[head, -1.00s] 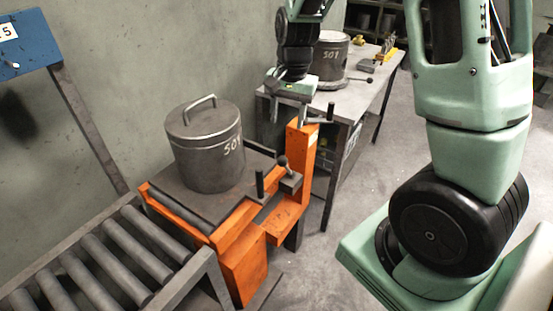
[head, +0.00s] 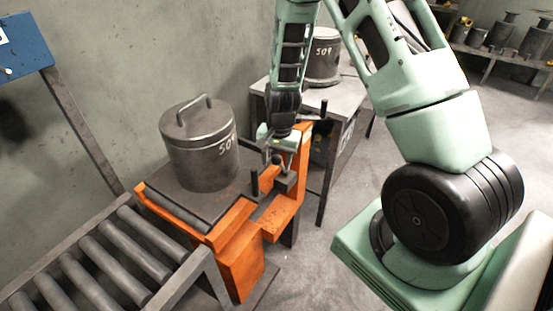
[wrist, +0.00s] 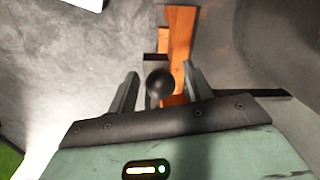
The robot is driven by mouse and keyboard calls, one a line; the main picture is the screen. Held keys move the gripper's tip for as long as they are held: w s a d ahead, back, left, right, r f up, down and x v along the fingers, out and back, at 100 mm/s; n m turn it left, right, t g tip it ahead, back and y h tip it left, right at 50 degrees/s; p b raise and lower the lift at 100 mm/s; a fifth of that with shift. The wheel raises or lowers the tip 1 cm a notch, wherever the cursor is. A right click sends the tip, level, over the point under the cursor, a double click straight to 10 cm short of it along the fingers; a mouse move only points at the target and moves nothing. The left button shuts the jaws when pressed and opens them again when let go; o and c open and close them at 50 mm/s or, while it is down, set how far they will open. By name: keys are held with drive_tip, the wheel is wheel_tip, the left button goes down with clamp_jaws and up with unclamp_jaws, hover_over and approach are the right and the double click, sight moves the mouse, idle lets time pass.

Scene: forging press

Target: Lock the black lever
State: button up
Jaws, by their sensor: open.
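The black lever has a round black knob (wrist: 159,83), which shows between my gripper's fingers in the wrist view. In the head view its grey base block (head: 285,182) sits on the right side of the orange frame (head: 240,262), and the knob is partly hidden by my gripper (head: 275,154). My gripper (wrist: 161,90) is open, pointing down over the lever, with one finger on each side of the knob. Gaps show between the knob and both fingers. I cannot tell how far above or below the knob the fingertips are.
A lidded steel canister (head: 199,150) stands on the frame's plate, left of my gripper. A dark upright post (head: 255,182) stands just left of the lever. A roller conveyor (head: 105,255) is at lower left. A table (head: 330,97) with another canister (head: 322,60) is behind.

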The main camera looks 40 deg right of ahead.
drive_tip(key=shift+c, duration=0.3)
clamp_jaws()
